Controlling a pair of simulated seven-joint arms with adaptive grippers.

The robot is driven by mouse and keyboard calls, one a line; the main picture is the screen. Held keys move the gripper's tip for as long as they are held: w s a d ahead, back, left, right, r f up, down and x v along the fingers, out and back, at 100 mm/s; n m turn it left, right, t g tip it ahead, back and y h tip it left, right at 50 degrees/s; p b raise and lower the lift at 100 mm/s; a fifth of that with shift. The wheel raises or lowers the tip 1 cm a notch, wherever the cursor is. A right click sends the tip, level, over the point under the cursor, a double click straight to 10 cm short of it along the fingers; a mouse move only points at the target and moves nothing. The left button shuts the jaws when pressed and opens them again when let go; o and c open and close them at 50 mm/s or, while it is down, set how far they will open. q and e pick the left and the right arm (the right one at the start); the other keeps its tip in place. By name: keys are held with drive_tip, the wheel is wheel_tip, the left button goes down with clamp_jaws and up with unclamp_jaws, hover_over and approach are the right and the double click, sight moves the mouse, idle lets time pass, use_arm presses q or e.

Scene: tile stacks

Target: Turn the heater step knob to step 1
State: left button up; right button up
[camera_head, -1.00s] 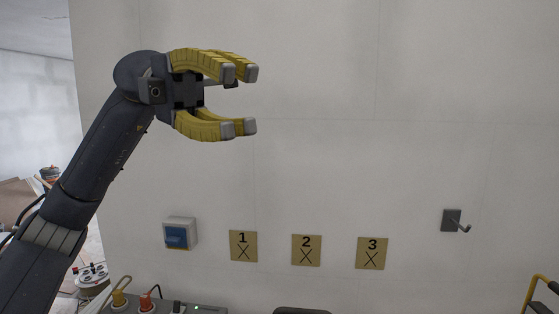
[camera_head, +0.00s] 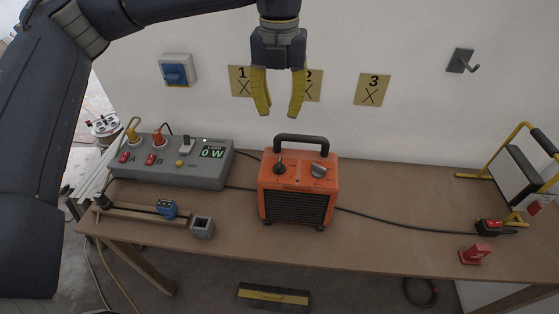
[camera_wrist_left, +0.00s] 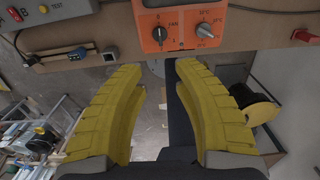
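The orange heater (camera_head: 297,205) stands on the workbench with a black carry handle on top. Its step knob (camera_head: 279,168) is black and sits on the left of the top panel; in the left wrist view the black knob (camera_wrist_left: 159,34) has "FAN" and other marks around it. Its exact pointer setting is too small to tell. A grey knob (camera_head: 318,170) with temperature marks sits to its right. My left gripper (camera_head: 279,112) points down, open and empty, above and behind the heater, apart from it. Its yellow fingers (camera_wrist_left: 162,76) are spread in the left wrist view.
A grey power box (camera_head: 190,178) reading 0 W stands left of the heater. A small grey block (camera_head: 202,228) and a wooden strip lie in front of it. The bench between is mostly clear.

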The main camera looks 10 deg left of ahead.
sight(279, 163)
use_arm(q)
wheel_tip(279, 163, down, 17)
drive_tip(key=shift+f, duration=0.1)
idle(0.6)
drive_tip(key=shift+c, duration=0.3)
clamp_jaws()
